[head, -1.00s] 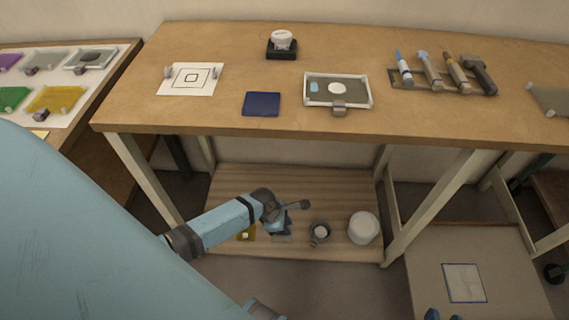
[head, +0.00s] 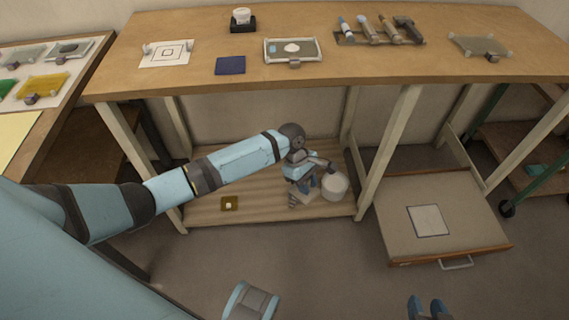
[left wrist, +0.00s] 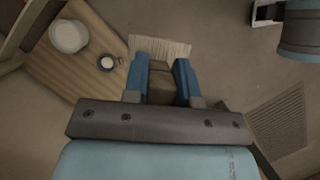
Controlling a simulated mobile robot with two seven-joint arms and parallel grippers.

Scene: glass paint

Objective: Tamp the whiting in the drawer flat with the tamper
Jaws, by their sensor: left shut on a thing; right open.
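My left gripper (head: 306,187) is shut on the tamper, low near the front of the lower shelf. In the left wrist view the fingers (left wrist: 161,82) pinch a brown block, with the tamper's pale, striped, wide end (left wrist: 160,47) beyond them. In the head view the tamper (head: 307,199) is small and partly hidden by the gripper. The open drawer (head: 474,216) at lower right has a pale flat surface, with a dark-edged pale panel (head: 429,221) lying in it. Whiting is hard to tell from the drawer's surface. My right gripper (head: 427,306) is open and empty at the bottom edge.
A white tub (head: 335,187) and a small pot (left wrist: 107,62) stand on the shelf. The table leg (head: 388,150) stands between shelf and drawer. Several tools in a rack (head: 380,40) lie on the table. The floor in front is clear.

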